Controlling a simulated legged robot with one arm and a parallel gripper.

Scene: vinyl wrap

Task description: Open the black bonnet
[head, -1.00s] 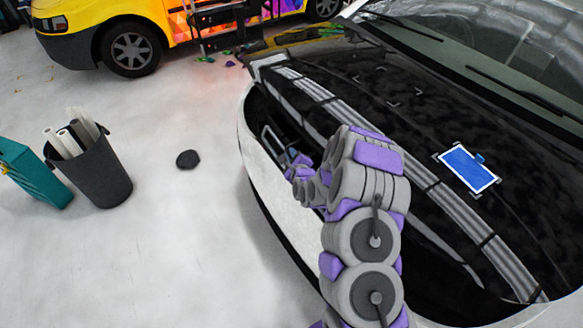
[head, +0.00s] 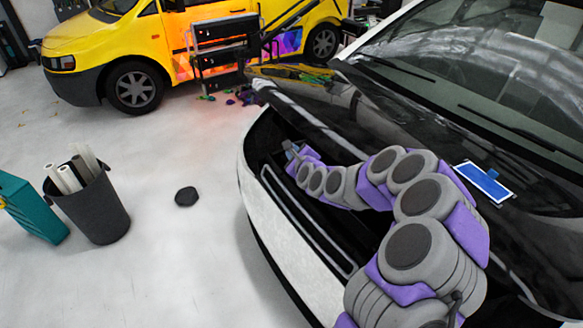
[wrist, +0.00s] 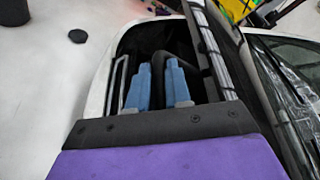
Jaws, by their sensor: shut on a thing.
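The black bonnet (head: 352,108) of the white car is raised at its front edge, with a dark gap beneath it. A blue-and-white panel (head: 482,182) lies on it. My arm reaches over the front into the gap. My gripper (head: 291,151) is at the far front part of the opening, below the bonnet's edge. In the wrist view the two blue fingers of my gripper (wrist: 158,88) stand apart with dark material between them, and the bonnet's striped edge (wrist: 217,52) is just to their right. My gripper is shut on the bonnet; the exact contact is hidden.
A yellow van (head: 120,45) with a black rack (head: 220,48) stands behind. A dark bin (head: 90,205) with rolls, a teal box (head: 30,207) and a black disc (head: 186,196) stand on the pale floor at left.

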